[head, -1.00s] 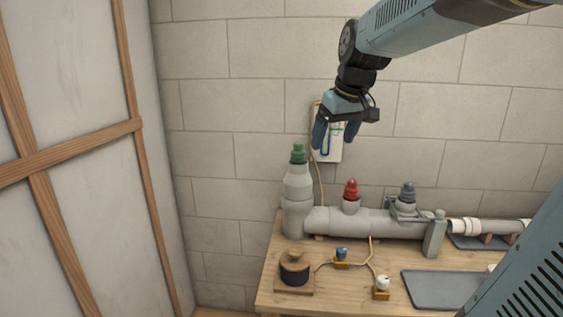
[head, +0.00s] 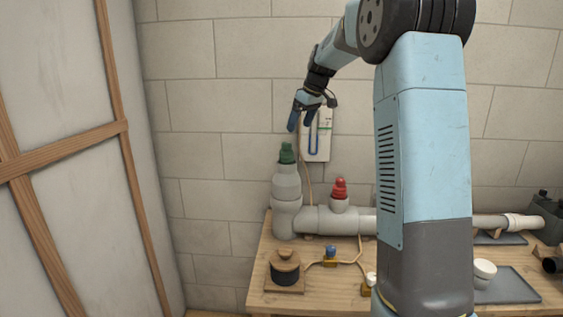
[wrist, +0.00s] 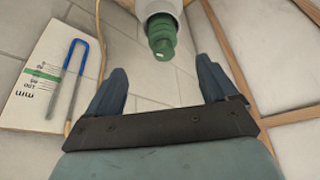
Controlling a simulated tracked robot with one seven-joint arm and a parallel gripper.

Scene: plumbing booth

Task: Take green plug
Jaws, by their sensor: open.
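The green plug (head: 287,153) sits on top of the upright grey pipe (head: 286,186) at the left end of the bench. My gripper (head: 300,120) is above the plug and slightly to its right in the head view, pointing down, open and empty. In the wrist view the green plug (wrist: 161,38) shows at the top centre, beyond and between the two blue fingers of my gripper (wrist: 160,88). The fingers do not touch it.
A red plug (head: 340,188) stands on the horizontal grey pipe (head: 335,220). A white card with a blue hook (head: 317,135) hangs on the wall behind my gripper. A round black and wooden item (head: 286,268) sits at the bench's front left.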

